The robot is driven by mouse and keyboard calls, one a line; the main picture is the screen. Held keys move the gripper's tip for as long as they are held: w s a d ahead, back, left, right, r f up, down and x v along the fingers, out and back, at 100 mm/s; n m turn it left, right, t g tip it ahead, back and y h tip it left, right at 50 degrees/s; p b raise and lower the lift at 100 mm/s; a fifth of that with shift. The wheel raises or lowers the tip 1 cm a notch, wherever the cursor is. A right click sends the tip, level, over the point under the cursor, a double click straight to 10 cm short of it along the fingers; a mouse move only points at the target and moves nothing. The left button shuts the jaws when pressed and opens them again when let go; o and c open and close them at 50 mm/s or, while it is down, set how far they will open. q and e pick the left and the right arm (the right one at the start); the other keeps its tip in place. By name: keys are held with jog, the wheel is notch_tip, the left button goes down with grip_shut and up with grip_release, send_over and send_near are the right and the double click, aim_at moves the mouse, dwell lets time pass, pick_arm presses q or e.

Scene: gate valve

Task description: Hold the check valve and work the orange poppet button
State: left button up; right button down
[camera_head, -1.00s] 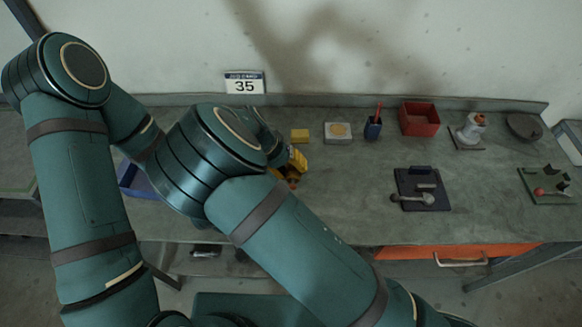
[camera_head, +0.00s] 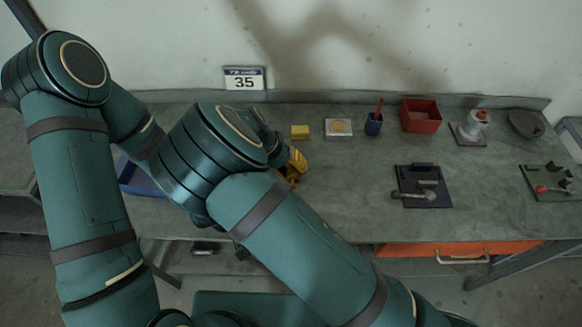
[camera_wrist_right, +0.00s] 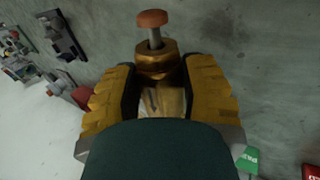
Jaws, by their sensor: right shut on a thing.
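The check valve (camera_wrist_right: 156,62) is a brass-coloured hexagonal body in the right wrist view. Its orange poppet button (camera_wrist_right: 152,18) sits on a thin metal stem, standing clear of the body. My right gripper (camera_wrist_right: 158,85) has yellow padded fingers on both sides of the valve and is shut on it. The button end points out beyond the fingertips. In the head view my right gripper (camera_head: 293,167) shows as a small yellow patch beside my arm, over the bench's left part. The valve cannot be made out there. My left gripper is out of sight; my arms cover that area.
A blue tray (camera_head: 143,181) is at left. Bench between gripper and fixture is clear.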

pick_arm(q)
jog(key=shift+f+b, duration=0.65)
pick_arm(e)
jog(key=shift+s+f, duration=0.1)
jog(key=shift+f, duration=0.85)
